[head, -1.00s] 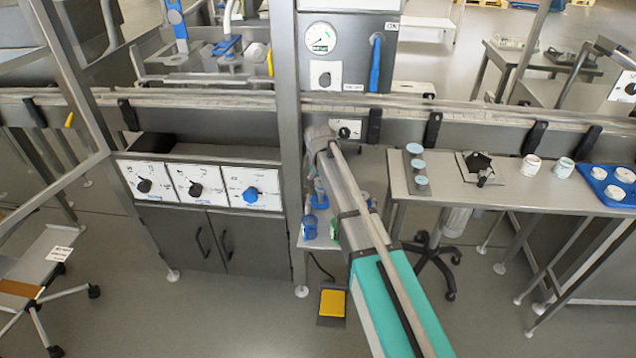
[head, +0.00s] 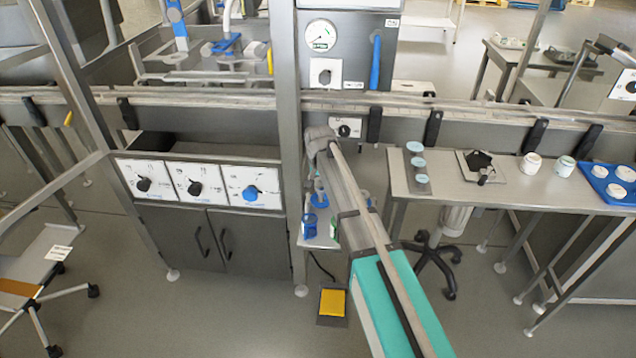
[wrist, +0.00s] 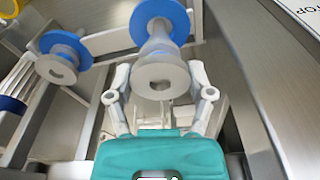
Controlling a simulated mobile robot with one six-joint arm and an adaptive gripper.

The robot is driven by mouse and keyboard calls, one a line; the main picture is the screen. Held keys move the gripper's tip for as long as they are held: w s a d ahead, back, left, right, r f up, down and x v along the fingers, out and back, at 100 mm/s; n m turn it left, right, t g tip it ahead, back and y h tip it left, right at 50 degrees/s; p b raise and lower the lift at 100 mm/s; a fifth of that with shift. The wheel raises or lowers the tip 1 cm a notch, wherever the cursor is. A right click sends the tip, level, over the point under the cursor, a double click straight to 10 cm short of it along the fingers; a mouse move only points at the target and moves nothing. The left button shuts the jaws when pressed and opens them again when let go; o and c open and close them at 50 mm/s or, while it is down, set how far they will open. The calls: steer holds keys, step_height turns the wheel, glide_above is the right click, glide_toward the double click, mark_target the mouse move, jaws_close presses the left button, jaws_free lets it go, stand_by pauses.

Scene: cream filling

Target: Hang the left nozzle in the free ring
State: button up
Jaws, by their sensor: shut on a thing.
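In the wrist view my gripper (wrist: 160,82) is shut on a pale nozzle (wrist: 158,50) with a blue flange. Its round end with a slot-shaped opening faces the camera, between the two fingers. A second, similar nozzle (wrist: 62,68) with a blue flange is to its left, apart from the fingers. Whether the held nozzle is clear of any ring cannot be told. I cannot make out the free ring.
A steel wall or panel (wrist: 270,90) stands close on the right in the wrist view. Below the arm, a blue container (head: 309,226) stands on a small table. A bench (head: 460,190) with jars and a blue tray (head: 632,196) is to the right. A yellow pedal (head: 332,303) lies on the floor.

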mark_target(321, 190)
steer(key=shift+f+b, duration=1.95)
steer(key=shift+f, duration=0.05)
stand_by(1.0)
stand_by(0.3)
steer(key=o, duration=1.2)
steer(key=shift+o, duration=0.2)
steer(key=shift+r, duration=0.2)
steer(key=shift+r+p, duration=3.35)
steer(key=shift+p, duration=0.2)
steer(key=shift+s, duration=0.1)
